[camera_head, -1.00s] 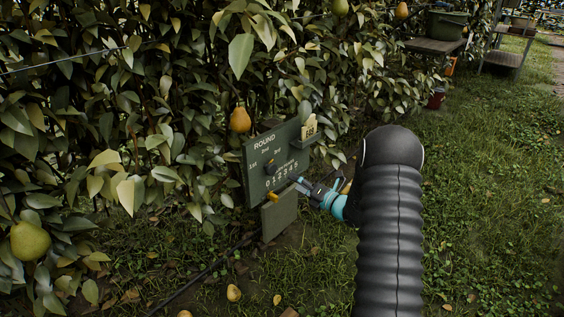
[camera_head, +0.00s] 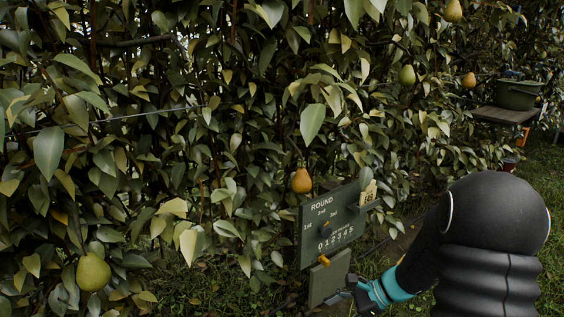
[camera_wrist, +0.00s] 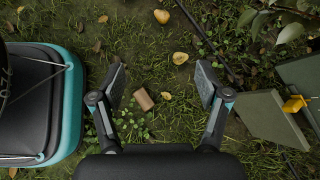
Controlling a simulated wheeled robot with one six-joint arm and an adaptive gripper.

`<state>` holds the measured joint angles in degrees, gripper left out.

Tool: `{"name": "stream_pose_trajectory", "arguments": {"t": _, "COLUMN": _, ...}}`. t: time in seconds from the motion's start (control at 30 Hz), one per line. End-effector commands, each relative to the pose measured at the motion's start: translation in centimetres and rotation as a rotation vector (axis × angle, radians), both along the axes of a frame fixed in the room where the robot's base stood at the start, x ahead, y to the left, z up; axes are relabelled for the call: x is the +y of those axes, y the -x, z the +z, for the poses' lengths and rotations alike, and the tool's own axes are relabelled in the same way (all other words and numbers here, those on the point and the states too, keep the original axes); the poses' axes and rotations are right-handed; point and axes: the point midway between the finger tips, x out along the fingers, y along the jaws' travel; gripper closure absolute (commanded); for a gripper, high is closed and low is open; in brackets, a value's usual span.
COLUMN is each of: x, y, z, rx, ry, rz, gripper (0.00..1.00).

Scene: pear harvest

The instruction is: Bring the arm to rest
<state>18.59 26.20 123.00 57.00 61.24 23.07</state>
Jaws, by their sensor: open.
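My gripper (camera_wrist: 161,88) is open and empty in the wrist view, its two fingers spread apart above the grass. In the head view my gripper (camera_head: 350,293) is low at the bottom right, in front of the lower green board, partly dark and hard to make out. My arm, black and ribbed with a teal band, fills the lower right corner of the head view.
A green ROUND board (camera_head: 331,226) with a yellow peg (camera_head: 324,261) stands beside the leafy hedge. Pears hang there, including a green one (camera_head: 93,272) and an orange one (camera_head: 302,181). A brown block (camera_wrist: 144,99) and fallen pears (camera_wrist: 161,16) lie on the grass.

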Motion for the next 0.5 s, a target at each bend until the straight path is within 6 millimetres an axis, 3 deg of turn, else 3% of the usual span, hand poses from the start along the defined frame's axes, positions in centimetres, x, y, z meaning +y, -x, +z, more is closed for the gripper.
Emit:
{"name": "stream_pose_trajectory", "arguments": {"t": 0.2, "x": -0.6, "y": 5.8, "z": 3.7, "rx": -0.212, "ry": 0.242, "rz": 0.385, "gripper": 0.25}}
{"name": "stream_pose_trajectory", "arguments": {"t": 0.5, "x": -2.5, "y": 11.7, "z": 8.4, "rx": -0.442, "ry": 0.535, "rz": 0.818, "gripper": 0.25}}
